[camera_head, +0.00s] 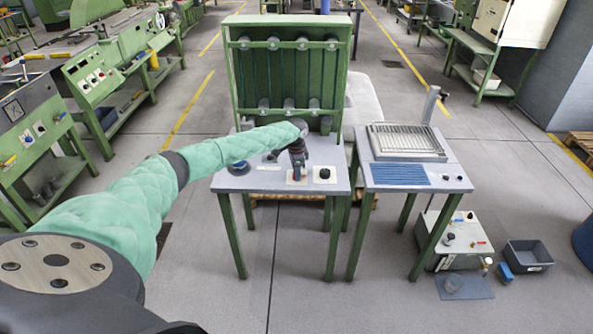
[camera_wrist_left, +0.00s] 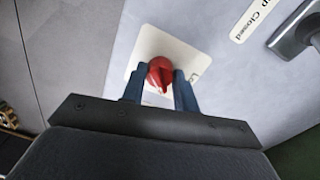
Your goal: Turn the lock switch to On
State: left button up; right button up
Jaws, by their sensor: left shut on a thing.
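The lock switch is a red knob (camera_wrist_left: 160,74) on a cream square plate (camera_wrist_left: 148,45), seen in the left wrist view. My left gripper (camera_wrist_left: 160,88) has its two blue fingers shut on the knob, one on each side. The knob's narrow tip points toward the gripper's palm. The plate's lettering is mostly hidden by the fingers. My right gripper is not in view.
A black knob (camera_head: 324,173) sits right of the plate, and a dark blue round part (camera_head: 239,168) sits to its left. A green frame with rollers (camera_head: 290,75) stands behind. A second table (camera_head: 458,179) with a wire rack (camera_head: 407,141) is at the right.

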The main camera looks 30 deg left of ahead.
pick_arm(q)
jog(key=n+p, duration=0.1)
jog(key=n, duration=0.1)
jog(key=n+p, duration=0.1)
jog(key=shift+w+r+n, duration=0.1)
jog(key=shift+r+n, duration=0.2)
jog(key=shift+n, duration=0.1)
jog(key=n+p, duration=0.2)
jog(key=n, duration=0.1)
jog(key=shift+n, duration=0.3)
jog(key=shift+n+p, duration=0.4)
jog(key=shift+n, duration=0.3)
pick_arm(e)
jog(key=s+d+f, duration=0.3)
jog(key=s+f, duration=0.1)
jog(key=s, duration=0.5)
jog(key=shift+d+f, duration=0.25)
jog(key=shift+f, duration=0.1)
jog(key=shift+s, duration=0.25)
pick_arm(q)
jog(key=o, duration=1)
jog(key=shift+f, duration=0.1)
jog(key=shift+c, duration=0.2)
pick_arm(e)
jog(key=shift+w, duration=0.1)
